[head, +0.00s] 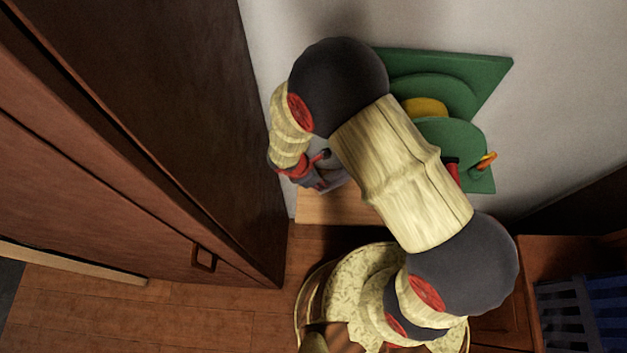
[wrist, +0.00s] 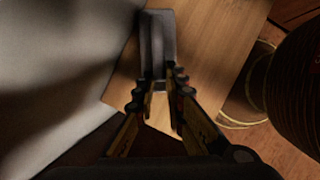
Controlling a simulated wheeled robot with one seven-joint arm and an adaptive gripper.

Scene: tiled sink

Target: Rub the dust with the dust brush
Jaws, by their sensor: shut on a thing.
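My gripper (wrist: 160,88) is shut on a dark grey, long object that I take for the dust brush (wrist: 157,40); it points away from the fingers. The brush is over or on a light wooden surface (wrist: 215,45); I cannot tell if it touches it. In the head view my gripper (head: 312,180) is at the wall end of the arm, above the same wooden surface (head: 335,208), with a grey bit of something beside it. My arm hides part of this area. I cannot make out any dust.
A green shelf-like piece (head: 480,75) with a yellow part is against the pale wall (head: 570,60), behind my arm. A tall dark wooden cabinet (head: 180,110) stands close on the left. Blue and grey crates (head: 600,310) are at the lower right.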

